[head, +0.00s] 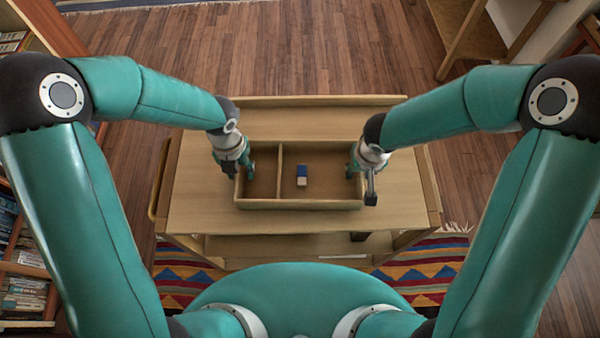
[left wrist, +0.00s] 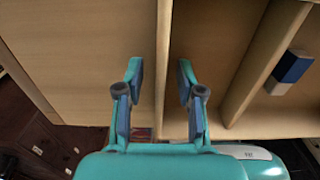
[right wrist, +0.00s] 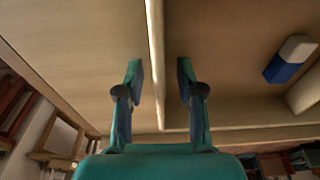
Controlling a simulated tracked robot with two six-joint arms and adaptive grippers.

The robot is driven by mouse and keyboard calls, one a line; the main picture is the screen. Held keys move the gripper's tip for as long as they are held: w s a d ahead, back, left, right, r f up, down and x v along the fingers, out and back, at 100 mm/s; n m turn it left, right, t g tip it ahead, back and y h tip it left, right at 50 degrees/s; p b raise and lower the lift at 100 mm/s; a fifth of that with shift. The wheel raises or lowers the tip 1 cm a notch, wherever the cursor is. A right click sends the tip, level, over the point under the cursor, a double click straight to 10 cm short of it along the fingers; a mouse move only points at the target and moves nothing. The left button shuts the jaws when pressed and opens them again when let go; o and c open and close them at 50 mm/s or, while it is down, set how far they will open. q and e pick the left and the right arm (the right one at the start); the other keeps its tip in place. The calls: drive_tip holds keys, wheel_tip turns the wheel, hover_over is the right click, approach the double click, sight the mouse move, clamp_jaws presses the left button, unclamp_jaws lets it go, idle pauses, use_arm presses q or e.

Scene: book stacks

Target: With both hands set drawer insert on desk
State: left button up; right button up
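The drawer insert (head: 300,204) is a shallow, light-wood tray with a divider that makes a narrow left and a wide right compartment. It rests on a wooden, desk-like top (head: 200,215). My left gripper (head: 241,170) is at its left end wall, and my right gripper (head: 361,178) is at its right end wall. In the left wrist view the open fingers (left wrist: 159,75) stand either side of the wall (left wrist: 163,40), with gaps showing. The right wrist view shows the same: open fingers (right wrist: 159,75) astride the wall (right wrist: 155,40), apart from it.
A blue and white block (head: 302,175) lies in the insert's wide compartment. A raised ledge (head: 310,101) runs along the top's back edge. Bookshelves (head: 25,250) stand at the left, and a wooden piece of furniture (head: 465,30) at the back right. The top is clear around the insert.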

use_arm(q)
clamp_jaws()
use_arm(e)
clamp_jaws()
use_arm(q)
drive_tip(key=shift+r, duration=0.1)
use_arm(e)
drive_tip(key=shift+r, duration=0.1)
